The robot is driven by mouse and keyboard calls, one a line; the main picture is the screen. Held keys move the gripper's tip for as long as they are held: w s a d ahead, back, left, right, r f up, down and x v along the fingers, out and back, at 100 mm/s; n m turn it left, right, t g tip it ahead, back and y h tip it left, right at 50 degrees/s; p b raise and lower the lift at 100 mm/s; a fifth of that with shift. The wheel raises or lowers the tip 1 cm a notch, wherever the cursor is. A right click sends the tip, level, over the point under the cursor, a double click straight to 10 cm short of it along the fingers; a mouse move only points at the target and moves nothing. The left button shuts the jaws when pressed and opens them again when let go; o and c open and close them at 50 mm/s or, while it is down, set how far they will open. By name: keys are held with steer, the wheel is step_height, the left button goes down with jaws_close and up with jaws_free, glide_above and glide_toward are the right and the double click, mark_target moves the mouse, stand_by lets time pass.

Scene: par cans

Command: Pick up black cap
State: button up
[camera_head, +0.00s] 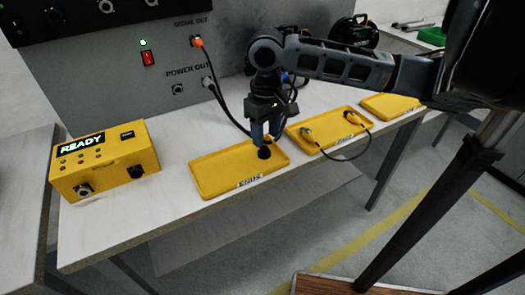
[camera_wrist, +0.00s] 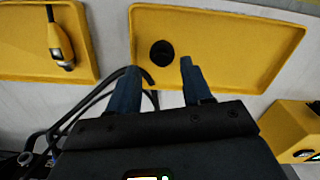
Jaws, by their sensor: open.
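The black cap (camera_head: 264,153) sits on the left yellow tray (camera_head: 215,175), near its right side. In the wrist view the cap (camera_wrist: 162,53) is a small dark round piece on the bare tray floor (camera_wrist: 230,45). My gripper (camera_head: 265,138) points down over that tray, right at the cap. Its two blue fingers are apart, and in the wrist view the cap shows just beyond the gap between the fingertips (camera_wrist: 158,66). I cannot tell whether the fingers touch it; nothing is held.
A middle yellow tray (camera_head: 318,143) holds a cable with metal connectors (camera_head: 307,131). Another yellow tray (camera_head: 385,106) lies farther right. A yellow READY box (camera_head: 104,160) stands left. A grey panel with plugged cables (camera_head: 170,60) rises behind. The white tabletop is clear in front.

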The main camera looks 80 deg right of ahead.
mark_target(265, 148)
step_height(265, 148, down, 5)
steer(key=shift+w+a+r, duration=0.1)
steer(key=shift+a, duration=0.05)
steer(key=shift+c, duration=0.3)
steer(key=c, duration=0.8)
